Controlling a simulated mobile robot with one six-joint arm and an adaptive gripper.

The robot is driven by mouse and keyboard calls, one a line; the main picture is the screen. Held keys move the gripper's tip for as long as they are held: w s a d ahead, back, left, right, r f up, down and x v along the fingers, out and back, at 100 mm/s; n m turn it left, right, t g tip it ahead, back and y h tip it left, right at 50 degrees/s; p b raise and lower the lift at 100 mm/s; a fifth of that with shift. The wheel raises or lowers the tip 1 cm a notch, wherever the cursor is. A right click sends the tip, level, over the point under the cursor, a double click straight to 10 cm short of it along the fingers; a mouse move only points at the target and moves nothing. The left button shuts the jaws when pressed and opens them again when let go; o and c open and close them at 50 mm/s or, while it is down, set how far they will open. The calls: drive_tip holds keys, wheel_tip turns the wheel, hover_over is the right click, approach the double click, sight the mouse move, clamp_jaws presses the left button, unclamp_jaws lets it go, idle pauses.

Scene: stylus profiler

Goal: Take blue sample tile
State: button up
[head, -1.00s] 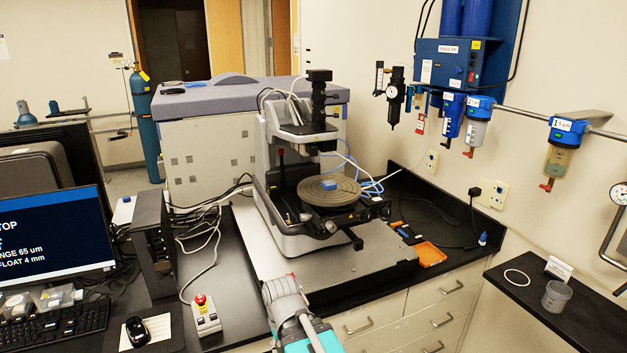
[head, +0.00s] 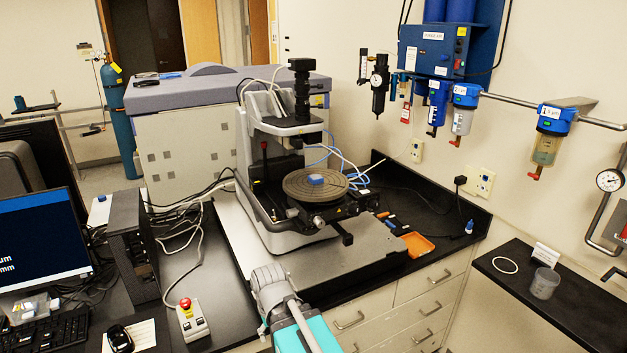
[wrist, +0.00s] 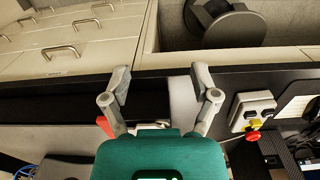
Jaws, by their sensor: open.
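The blue sample tile (head: 315,179) lies on the round grey stage (head: 300,190) of the stylus profiler (head: 270,150), below its black optics column. In the head view my arm reaches in from the bottom edge, in front of the profiler, and its fingers cannot be made out there. In the wrist view my gripper (wrist: 160,85) is open and empty, its two grey fingers spread over the bench's dark front edge. The blue tile does not show in the wrist view.
A controller box with a red button (head: 190,318) stands on the bench left of my arm. An orange tray (head: 417,244) lies right of the profiler. A monitor (head: 40,250) stands at the left. Drawers (head: 430,305) are below the bench front.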

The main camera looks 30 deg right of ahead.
drive_tip(key=shift+o, duration=0.2)
drive_tip(key=w+d+r+m+h+p, duration=0.3)
drive_tip(key=w+d+r, duration=0.1)
drive_tip(key=w+r, duration=0.1)
drive_tip(key=shift+w+d+m+h+p, duration=0.35)
drive_tip(key=shift+w+m+h, duration=0.05)
drive_tip(key=shift+w, duration=0.4)
drive_tip(key=m+h+p, duration=1)
drive_tip(key=m+h, duration=0.2)
drive_tip(key=m, duration=0.2)
approach(310, 178)
drive_tip(key=a, duration=0.3)
drive_tip(key=shift+s+a+r+t, duration=0.2)
drive_tip(key=shift+t, duration=0.1)
drive_tip(key=shift+d, duration=0.1)
drive_tip(key=shift+w+d+f+b, duration=0.1)
drive_tip(key=shift+d+f+b, duration=0.15)
drive_tip(key=shift+d, duration=1.15)
drive_tip(key=shift+d+f+b, duration=0.2)
drive_tip(key=shift+d+b, duration=0.05)
drive_tip(key=shift+d, duration=1.15)
drive_tip(key=shift+w+d+f+b, duration=0.1)
drive_tip(key=shift+d+f+b, duration=0.15)
drive_tip(key=shift+d, duration=1.15)
drive_tip(key=shift+s+d, duration=0.1)
drive_tip(key=shift+d+f+b, duration=0.2)
drive_tip(key=shift+d+b, duration=0.05)
drive_tip(key=shift+d, duration=1)
drive_tip(key=shift+d+f+b, duration=0.2)
drive_tip(key=shift+d, duration=1)
